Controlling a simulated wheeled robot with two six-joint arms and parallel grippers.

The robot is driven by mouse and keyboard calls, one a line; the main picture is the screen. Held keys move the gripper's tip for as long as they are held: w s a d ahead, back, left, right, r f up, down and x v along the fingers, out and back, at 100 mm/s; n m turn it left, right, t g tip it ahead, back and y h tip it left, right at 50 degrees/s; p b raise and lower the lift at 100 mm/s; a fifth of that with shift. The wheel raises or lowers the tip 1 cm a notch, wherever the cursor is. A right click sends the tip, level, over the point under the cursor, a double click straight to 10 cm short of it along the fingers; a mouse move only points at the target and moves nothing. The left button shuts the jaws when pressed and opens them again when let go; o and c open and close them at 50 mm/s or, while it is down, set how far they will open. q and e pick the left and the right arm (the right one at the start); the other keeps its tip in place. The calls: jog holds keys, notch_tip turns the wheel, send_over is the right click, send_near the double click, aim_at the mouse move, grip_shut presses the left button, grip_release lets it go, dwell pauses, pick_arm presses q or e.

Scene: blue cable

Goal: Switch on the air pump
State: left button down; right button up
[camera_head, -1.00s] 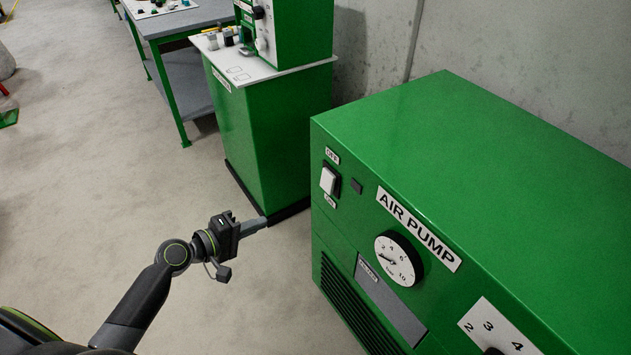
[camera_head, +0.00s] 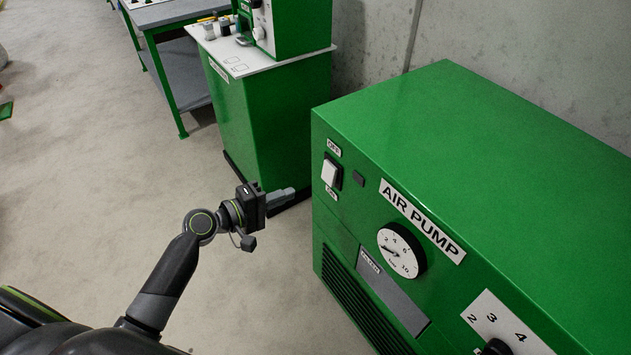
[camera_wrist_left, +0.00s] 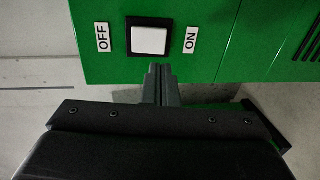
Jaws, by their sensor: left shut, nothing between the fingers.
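The green air pump (camera_head: 445,130) stands at the right of the head view. Its front carries a white rocker switch (camera_head: 330,172) in a black frame, between an OFF label (camera_head: 334,147) and an ON label (camera_head: 331,193). My left gripper (camera_head: 284,196) is shut and empty, to the left of the switch and a little lower, apart from the pump's front. My right gripper is not in view.
The pump also has a round gauge (camera_head: 401,251), a numbered dial (camera_head: 494,345) and a small dark indicator (camera_head: 358,178). A green cabinet (camera_head: 260,115) with a white top stands behind my gripper. A workbench (camera_head: 185,15) is at the back.

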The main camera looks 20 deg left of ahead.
aim_at(326, 180)
pick_arm(q)
jog(key=x, duration=0.9)
jog(key=shift+p, duration=0.35)
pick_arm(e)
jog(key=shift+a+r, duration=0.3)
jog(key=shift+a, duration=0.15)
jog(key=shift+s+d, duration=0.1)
pick_arm(q)
jog(key=shift+f, duration=0.1)
jog(key=shift+f+b, duration=0.1)
jog(key=shift+b, duration=0.3)
jog(key=shift+w+d+f+b, duration=0.2)
jog(key=shift+f+b, duration=0.1)
jog(key=shift+b, duration=0.9)
jog(key=shift+r+p, duration=0.4)
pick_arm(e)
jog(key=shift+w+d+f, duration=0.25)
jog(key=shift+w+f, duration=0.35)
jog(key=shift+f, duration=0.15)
